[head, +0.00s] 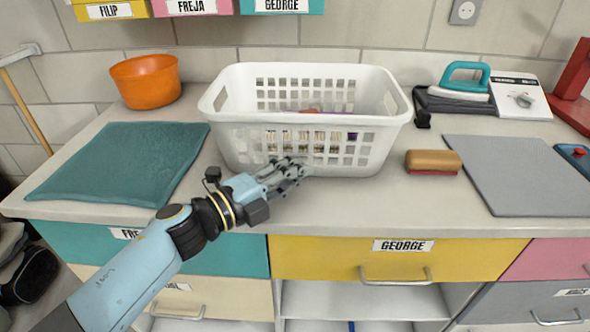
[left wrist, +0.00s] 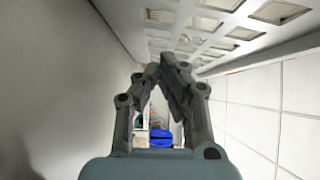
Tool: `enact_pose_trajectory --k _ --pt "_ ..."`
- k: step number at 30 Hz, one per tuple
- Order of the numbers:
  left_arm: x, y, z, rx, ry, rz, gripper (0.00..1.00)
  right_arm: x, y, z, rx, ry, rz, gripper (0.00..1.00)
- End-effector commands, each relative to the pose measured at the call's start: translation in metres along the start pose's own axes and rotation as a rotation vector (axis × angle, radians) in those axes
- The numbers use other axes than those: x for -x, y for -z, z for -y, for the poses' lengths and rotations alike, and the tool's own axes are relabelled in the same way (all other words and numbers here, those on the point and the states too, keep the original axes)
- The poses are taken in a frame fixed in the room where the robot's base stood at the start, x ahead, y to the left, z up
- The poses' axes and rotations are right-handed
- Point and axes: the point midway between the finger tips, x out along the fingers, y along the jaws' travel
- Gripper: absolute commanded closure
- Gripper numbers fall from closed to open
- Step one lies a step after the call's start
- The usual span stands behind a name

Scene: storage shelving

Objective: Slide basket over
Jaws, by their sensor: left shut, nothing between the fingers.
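A white plastic laundry basket (head: 240,140) with a lattice of holes stands upright on the counter (head: 340,210), near its middle. Some items show inside it through the holes. My left gripper (head: 297,172) is shut and empty, with its fingertips at the lower front of the basket. Whether they touch it is hard to tell. In the left wrist view the closed fingers (left wrist: 163,62) point along the basket's lattice wall (left wrist: 215,35), which fills the top. My right gripper is not in view.
A folded teal towel (head: 125,160) and an orange bowl (head: 146,82) lie left of the basket. To the right are a wooden brush (head: 433,160), a grey mat (head: 520,170) and a teal iron (head: 464,80). Drawers (head: 330,258) run below the counter's front edge.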

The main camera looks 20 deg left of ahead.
Motion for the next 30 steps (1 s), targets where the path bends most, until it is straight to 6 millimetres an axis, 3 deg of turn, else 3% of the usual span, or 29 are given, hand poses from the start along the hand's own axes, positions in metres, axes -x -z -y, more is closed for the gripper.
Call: enact_pose_trajectory --k 14,20,30 --pt "-0.006 -0.006 0.000 -0.001 0.001 0.000 1.00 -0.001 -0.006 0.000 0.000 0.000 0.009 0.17" --pt "-0.040 -0.040 0.000 -0.004 0.003 0.001 1.00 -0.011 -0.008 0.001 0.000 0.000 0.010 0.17" --pt "-0.109 -0.110 -0.004 -0.002 0.001 0.001 1.00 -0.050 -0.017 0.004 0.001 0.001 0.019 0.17"
